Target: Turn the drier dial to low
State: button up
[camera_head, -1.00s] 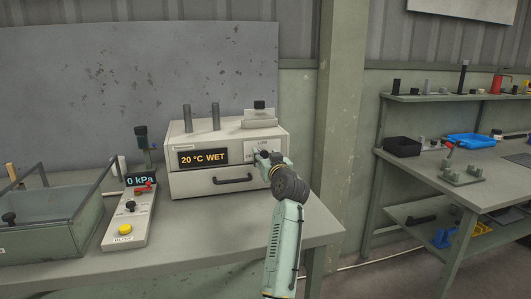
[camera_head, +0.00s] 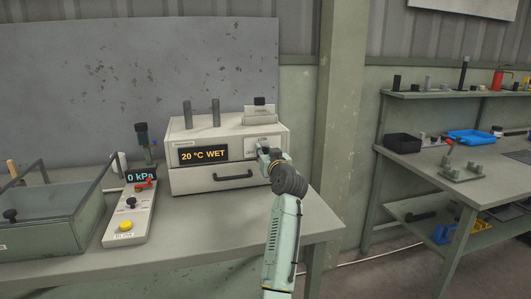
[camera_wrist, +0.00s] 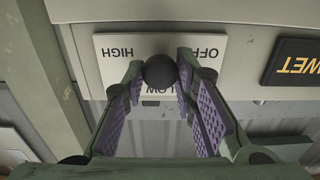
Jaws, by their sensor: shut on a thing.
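The drier (camera_head: 220,155) is a pale box on the bench, with a display reading "20 °C WET" (camera_head: 203,155) and a drawer handle below. Its white dial plate (camera_wrist: 112,47) carries OFF, LOW and HIGH, upside down in the wrist view. The dial's round black knob (camera_wrist: 160,72) stands in front of LOW. My gripper (camera_wrist: 160,68) is shut on the knob, with one purple-padded finger on each side. In the head view my gripper (camera_head: 262,152) is at the drier's right front and hides the knob. I cannot tell where the dial points.
A control box with a yellow button (camera_head: 126,225) and a "0 kPa" display (camera_head: 141,175) stands left of the drier. A grey-green tank (camera_head: 40,238) is at far left. The bench front is clear. A second bench (camera_head: 440,190) stands right.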

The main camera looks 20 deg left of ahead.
grip_shut()
jog(key=m+p, duration=0.1)
jog(key=m, duration=0.3)
jog(key=shift+r+m, duration=0.1)
jog(key=shift+m, duration=0.2)
jog(key=shift+d+m+p, duration=0.1)
jog(key=shift+m+p, duration=0.75)
jog(key=shift+m, duration=1.75)
jog(key=o, duration=1)
grip_release()
jog(key=shift+w, duration=0.1)
jog(key=shift+c, duration=0.2)
